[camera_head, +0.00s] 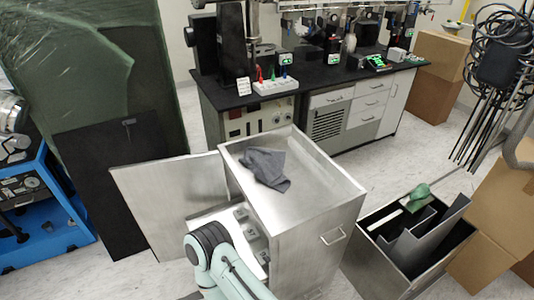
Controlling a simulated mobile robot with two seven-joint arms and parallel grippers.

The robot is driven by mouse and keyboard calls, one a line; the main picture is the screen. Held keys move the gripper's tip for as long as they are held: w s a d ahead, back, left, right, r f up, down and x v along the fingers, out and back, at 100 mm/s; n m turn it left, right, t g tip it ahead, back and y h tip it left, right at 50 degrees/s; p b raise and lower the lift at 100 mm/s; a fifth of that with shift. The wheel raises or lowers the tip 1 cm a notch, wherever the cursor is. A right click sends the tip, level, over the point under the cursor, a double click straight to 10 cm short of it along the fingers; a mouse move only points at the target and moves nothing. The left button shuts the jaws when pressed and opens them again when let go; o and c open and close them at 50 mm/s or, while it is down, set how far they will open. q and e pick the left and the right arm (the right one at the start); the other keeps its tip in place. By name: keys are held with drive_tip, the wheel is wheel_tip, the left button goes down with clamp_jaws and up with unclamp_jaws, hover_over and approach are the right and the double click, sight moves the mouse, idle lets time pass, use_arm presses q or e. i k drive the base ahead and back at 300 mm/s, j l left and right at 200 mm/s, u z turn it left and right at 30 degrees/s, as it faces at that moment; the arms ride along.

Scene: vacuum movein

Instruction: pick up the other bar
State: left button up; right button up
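Two long grey metal pieces, which may be bars, stand tilted in an open grey bin (375,272) at the lower right. One piece (412,246) is wide, and the other (448,222) leans to its right. I cannot tell which one is the other bar. A short white strip (385,224) lies at the bin's left side. A pale teal arm of mine with a black joint (208,240) rises from the bottom edge in front of the steel cabinet (318,187). Neither of my grippers shows, and I see no bar held.
The cabinet's door (168,190) stands open to the left, with several small grey blocks (250,232) inside. A dark cloth (265,168) lies on its top. A green crumpled item (416,194) sits at the bin. Cardboard boxes (505,215) crowd the right side.

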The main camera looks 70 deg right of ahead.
sight(325, 178)
drive_tip(key=z, duration=2.7)
drive_tip(key=i+l+u, duration=0.2)
drive_tip(key=l+u, duration=0.3)
drive_tip(key=l, duration=0.15)
drive_tip(key=i+l+u, duration=0.1)
drive_tip(key=l+u, duration=0.4)
drive_tip(key=l, duration=0.15)
drive_tip(key=l+u, duration=0.45)
drive_tip(key=l, duration=0.25)
